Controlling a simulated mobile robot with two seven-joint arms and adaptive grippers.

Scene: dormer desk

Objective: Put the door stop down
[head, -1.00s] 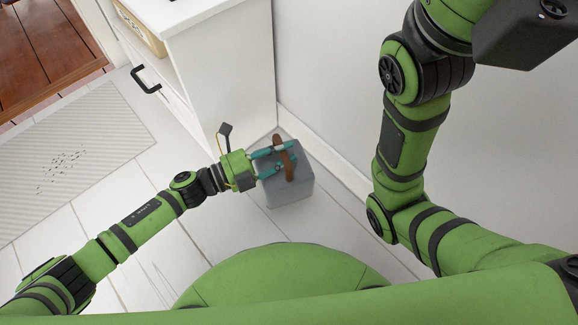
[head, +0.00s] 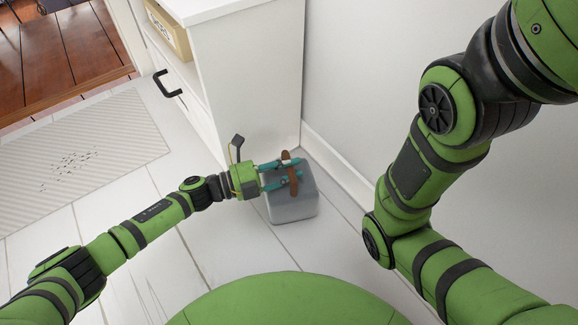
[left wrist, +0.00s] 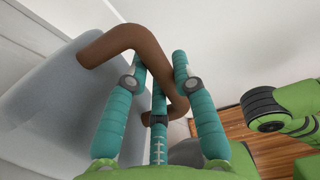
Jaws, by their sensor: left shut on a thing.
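The door stop is a brown, bent bar (head: 292,184) lying across the fingers of my left gripper (head: 284,176). My left gripper is shut on it, above a grey box-like bin (head: 295,211) on the floor. In the left wrist view the brown bar (left wrist: 115,40) bends over and between the teal fingers (left wrist: 157,85), and its left end is close to the grey surface (left wrist: 50,100). I cannot tell whether it touches that surface. My right gripper is out of view; only part of its arm shows at the right.
A white cabinet (head: 248,75) with a black handle (head: 167,83) stands behind the bin, with a tan box (head: 168,30) on its shelf. A white wall (head: 350,80) rises to the right. A striped mat (head: 110,150) lies on the white plank floor at left.

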